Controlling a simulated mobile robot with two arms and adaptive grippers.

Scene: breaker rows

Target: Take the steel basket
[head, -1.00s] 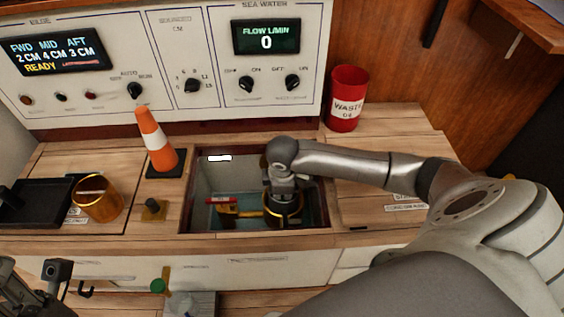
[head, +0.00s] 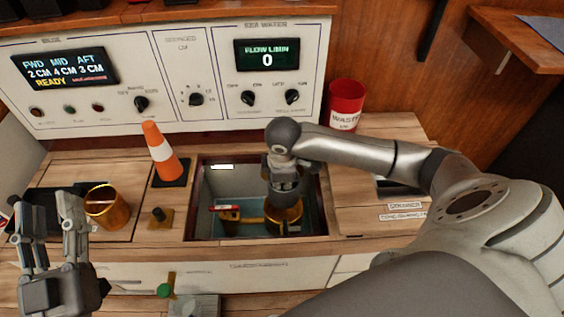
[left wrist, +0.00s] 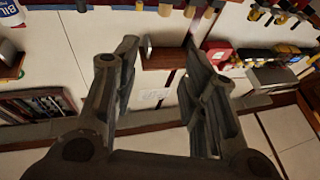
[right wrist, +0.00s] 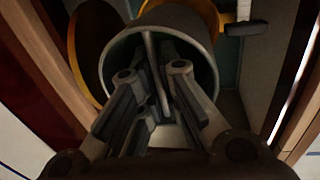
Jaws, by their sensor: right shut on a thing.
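The steel basket (right wrist: 205,60) is a grey round vessel with a bar across its mouth, seen in the right wrist view. My right gripper (right wrist: 150,105) is shut on that bar, inside the rim. In the head view the basket (head: 286,193) hangs below the right gripper (head: 283,168), just above a brass strainer body (head: 284,218) in the open floor hatch. How much of its lower end is still inside the body is hidden. My left gripper (head: 55,225) is open and empty at the lower left, its fingers apart in the left wrist view (left wrist: 160,75).
The hatch rim (head: 190,215) and a red-handled valve (head: 225,209) are close to the basket. An orange cone (head: 160,145), a brass cup (head: 106,208) and a black tray (head: 40,205) stand left. A red waste bin (head: 345,103) stands behind right.

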